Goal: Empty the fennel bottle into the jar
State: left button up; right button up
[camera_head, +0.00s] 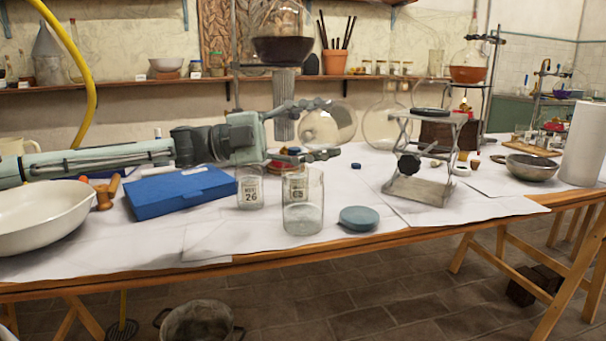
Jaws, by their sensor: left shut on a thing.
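My left gripper (312,130) reaches in from the left above the table, its fingers around a clear, rounded glass vessel (327,127). I take this to be the fennel bottle; no label on it is readable, and its contents cannot be made out. An open clear glass jar (303,214) stands upright on the table below the gripper. A smaller clear jar (249,190) with a label reading 26 stands to its left. A similar label shows through the glass of the larger jar. A round blue-green lid (357,217) lies right of it. My right gripper is not in view.
A blue box (181,192) and a white bowl (40,212) lie to the left. A metal lab jack (420,185) stands to the right, with a grey pan (530,167) and a white paper roll (583,145) beyond. The front table edge (290,258) is close to the jar.

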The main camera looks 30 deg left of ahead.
pick_arm(q)
jog(key=shift+r, duration=0.1)
jog(key=shift+w+a+r+n+t, duration=0.15)
jog(key=shift+r+n+t, duration=0.15)
jog(key=shift+n, duration=0.4)
jog(key=shift+f, duration=0.1)
